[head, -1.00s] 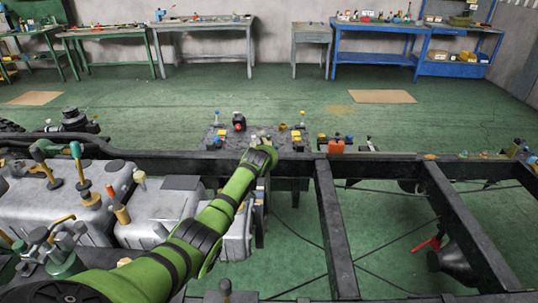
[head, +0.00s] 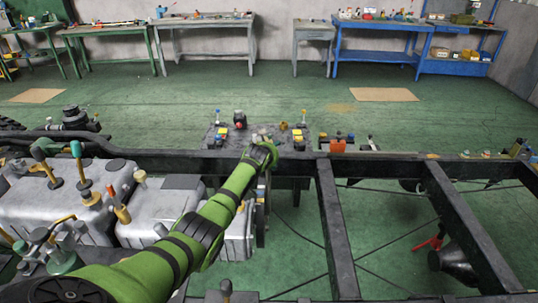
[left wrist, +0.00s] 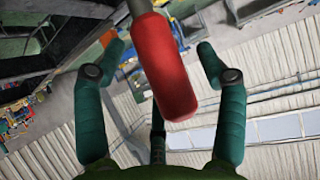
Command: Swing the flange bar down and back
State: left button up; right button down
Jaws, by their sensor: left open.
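In the left wrist view a red rounded grip (left wrist: 168,72) on a grey bar (left wrist: 139,8) comes down from the top edge. It lies between the two dark green fingers of my left gripper (left wrist: 160,55). The fingers are spread wide, with a gap on either side of the grip. I cannot tell how deep the grip sits between them. In the head view my green left arm reaches over the grey engine to the dark chassis rail (head: 390,166); its fingers and the red grip cannot be made out there. My right gripper is not in view.
A grey engine block (head: 165,208) with upright levers stands at the left. Dark cross beams (head: 335,225) run right of my arm. A small table with parts (head: 285,137) stands behind the rail.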

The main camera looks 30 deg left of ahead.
pick_arm(q)
jog(key=shift+s+d+r, duration=0.3)
jog(key=shift+s+r, duration=0.1)
jog(key=shift+s, duration=0.15)
jog(key=v, duration=1)
jog(key=shift+s, duration=0.3)
jog(key=shift+r, duration=0.1)
